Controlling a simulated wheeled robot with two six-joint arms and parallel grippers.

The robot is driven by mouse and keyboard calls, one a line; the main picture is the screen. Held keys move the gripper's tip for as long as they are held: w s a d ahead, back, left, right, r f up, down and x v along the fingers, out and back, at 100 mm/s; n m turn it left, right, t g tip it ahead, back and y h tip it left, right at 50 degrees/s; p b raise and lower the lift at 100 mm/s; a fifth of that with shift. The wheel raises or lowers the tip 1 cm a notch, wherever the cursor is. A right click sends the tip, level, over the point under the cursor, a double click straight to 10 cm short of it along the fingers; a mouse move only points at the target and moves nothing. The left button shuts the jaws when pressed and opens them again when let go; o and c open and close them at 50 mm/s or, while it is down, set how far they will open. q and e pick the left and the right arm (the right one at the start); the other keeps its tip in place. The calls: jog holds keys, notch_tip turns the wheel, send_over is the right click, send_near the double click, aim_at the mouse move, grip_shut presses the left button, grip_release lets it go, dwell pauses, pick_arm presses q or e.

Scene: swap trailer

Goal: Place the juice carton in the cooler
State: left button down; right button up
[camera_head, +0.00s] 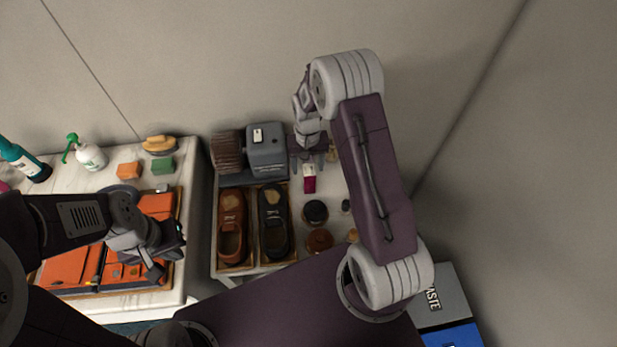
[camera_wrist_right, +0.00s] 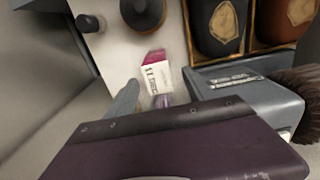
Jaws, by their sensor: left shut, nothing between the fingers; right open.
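I see nothing that is clearly a juice carton or a cooler. A small magenta and white box with printing (camera_head: 309,180) stands on the white table right of the shoes; it also shows in the right wrist view (camera_wrist_right: 155,74). My right gripper (camera_head: 313,160) is open above the table, just behind this box. In the right wrist view one grey finger shows beside the box's near end, and my purple wrist hides much of the rest. My left gripper (camera_head: 168,262) is shut and empty over the orange items at the left table.
Brown shoes (camera_head: 231,228) and black shoes (camera_head: 273,222) lie in a wooden tray. A grey machine (camera_head: 267,160) with a brown brush stands behind them. Round jars (camera_head: 316,212) stand right of the tray. Bottles (camera_head: 90,155) stand far left. Grey and blue bins (camera_head: 447,297) stand lower right.

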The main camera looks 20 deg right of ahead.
jog(key=shift+w+f, duration=0.15)
jog(key=shift+f, duration=0.05)
jog(key=f, duration=0.2)
jog(key=s+f, duration=0.1)
jog(key=shift+d+f, duration=0.1)
jog(key=shift+f, duration=0.7)
jog(key=shift+w+f, duration=0.2)
grip_shut()
